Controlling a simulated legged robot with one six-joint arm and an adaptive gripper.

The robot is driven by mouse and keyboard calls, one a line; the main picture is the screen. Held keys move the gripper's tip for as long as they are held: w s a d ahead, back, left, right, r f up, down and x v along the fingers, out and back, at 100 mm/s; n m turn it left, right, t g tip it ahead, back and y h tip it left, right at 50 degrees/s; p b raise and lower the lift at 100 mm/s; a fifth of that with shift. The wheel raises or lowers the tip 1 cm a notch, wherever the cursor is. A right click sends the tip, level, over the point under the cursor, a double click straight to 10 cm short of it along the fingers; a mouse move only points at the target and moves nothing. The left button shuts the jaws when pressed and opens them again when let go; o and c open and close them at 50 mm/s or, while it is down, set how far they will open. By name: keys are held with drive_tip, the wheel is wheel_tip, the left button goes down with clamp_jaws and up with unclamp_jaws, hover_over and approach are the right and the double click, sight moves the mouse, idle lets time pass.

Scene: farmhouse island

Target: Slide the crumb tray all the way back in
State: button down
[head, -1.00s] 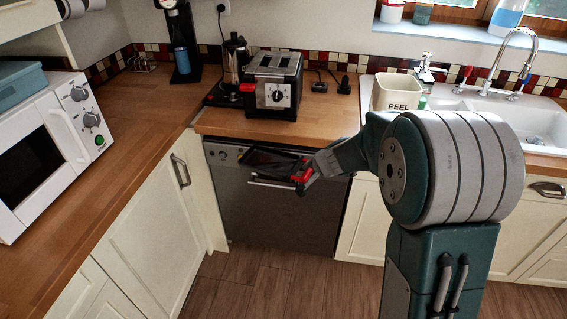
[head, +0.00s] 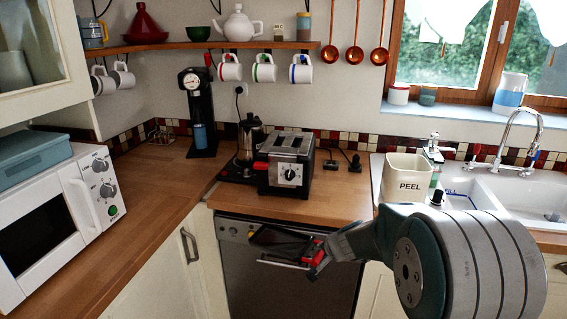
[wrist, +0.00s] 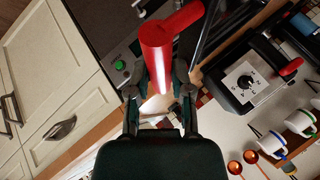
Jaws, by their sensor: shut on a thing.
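The crumb tray (head: 275,238) is a dark flat tray with a red handle. It is clear of the toaster, held in front of the dishwasher, below the counter edge. My gripper (head: 313,256) is shut on the red handle. In the wrist view the red handle (wrist: 160,55) sits between the fingertips (wrist: 158,75). The black and silver toaster (head: 288,165) stands on the counter, up and behind the tray. It also shows in the wrist view (wrist: 245,85). The toaster's tray slot cannot be made out.
A moka pot (head: 250,138) stands left of the toaster and a coffee machine (head: 200,110) farther left. A PEEL bin (head: 407,180) stands at the right by the sink (head: 520,195). The dishwasher front (head: 290,295) is below.

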drive_tip(key=s+d+f+m+h, duration=0.2)
drive_tip(key=d+f+m, duration=0.1)
drive_tip(key=d+f, duration=0.4)
drive_tip(key=shift+s+f, duration=0.15)
drive_tip(key=shift+f, duration=0.85)
